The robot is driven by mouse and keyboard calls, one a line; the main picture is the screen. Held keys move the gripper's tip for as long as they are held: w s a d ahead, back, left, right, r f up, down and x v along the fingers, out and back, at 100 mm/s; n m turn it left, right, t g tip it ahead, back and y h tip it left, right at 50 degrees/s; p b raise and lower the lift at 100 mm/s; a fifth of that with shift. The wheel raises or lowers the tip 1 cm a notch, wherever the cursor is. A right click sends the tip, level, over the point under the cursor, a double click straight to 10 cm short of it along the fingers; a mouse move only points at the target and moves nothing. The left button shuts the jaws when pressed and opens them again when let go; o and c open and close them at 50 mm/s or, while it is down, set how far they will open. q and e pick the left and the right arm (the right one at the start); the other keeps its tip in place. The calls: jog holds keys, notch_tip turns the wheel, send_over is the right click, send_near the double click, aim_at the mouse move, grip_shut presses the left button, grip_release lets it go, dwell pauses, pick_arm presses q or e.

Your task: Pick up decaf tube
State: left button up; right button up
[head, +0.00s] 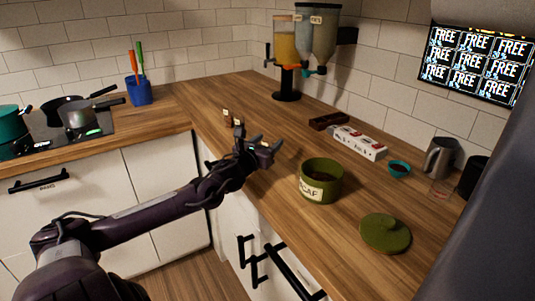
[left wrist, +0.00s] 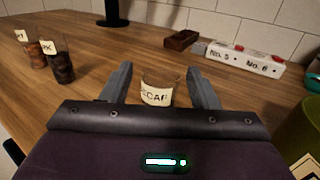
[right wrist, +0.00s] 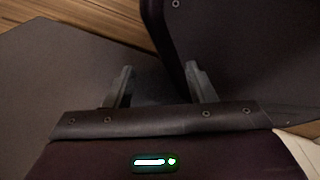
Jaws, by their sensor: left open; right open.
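The decaf tube (left wrist: 158,92) is a small clear container with a white label reading part of "DECAF". In the left wrist view it stands upright on the wooden counter, between and just beyond the fingers of my left gripper (left wrist: 158,78). Those fingers are apart, with a gap visible on each side of the tube. In the head view my left gripper (head: 264,148) is low over the counter, left of the green jar, and hides most or all of the tube. My right gripper (right wrist: 160,80) is open and empty in the right wrist view.
A green DECAF jar (head: 318,187) stands open, its lid (head: 385,235) nearby. A white numbered rack (head: 360,143), brown block (head: 328,121) and dispenser (head: 287,85) stand behind. Counter around the tube is clear.

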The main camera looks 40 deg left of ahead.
jog(key=shift+s, duration=0.15)
pick_arm(q)
jog(key=shift+c, duration=1)
jog(key=c, duration=0.7)
jog(key=shift+c, duration=0.8)
pick_arm(e)
jog(key=shift+s+d, duration=0.1)
jog(key=shift+d, duration=0.2)
